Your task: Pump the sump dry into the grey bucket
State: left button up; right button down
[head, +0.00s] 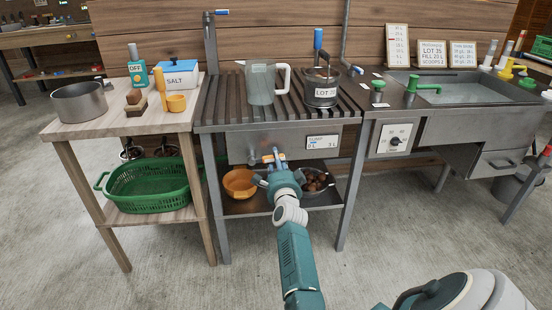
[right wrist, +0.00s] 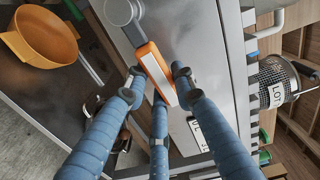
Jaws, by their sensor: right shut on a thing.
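My right gripper (head: 274,162) is at the front panel of the slatted metal bench (head: 250,142). It is shut on an orange lever with a white strip, which shows in the right wrist view (right wrist: 155,68). The lever's round grey hub (right wrist: 119,11) is on the panel. A gauge plate (head: 322,142) marked 0 L and 3 L is right of the gripper. I cannot tell which part is the sump. My left gripper is out of view.
An orange bowl (head: 238,184) and a bowl of chestnuts (head: 318,182) sit on the shelf below. A clear jug (head: 260,84) and a LOT pot (head: 321,90) stand on the slats. The sink basin (head: 455,92) is right; a green basket (head: 148,188) is left.

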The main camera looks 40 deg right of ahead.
jog(key=shift+f, duration=0.15)
dwell(0.3)
jog(key=c, duration=1.4)
grip_release()
notch_tip(320, 180, up, 10)
jog(key=shift+a+r, duration=0.1)
jog(key=shift+r, duration=0.05)
jog(key=shift+c, duration=0.4)
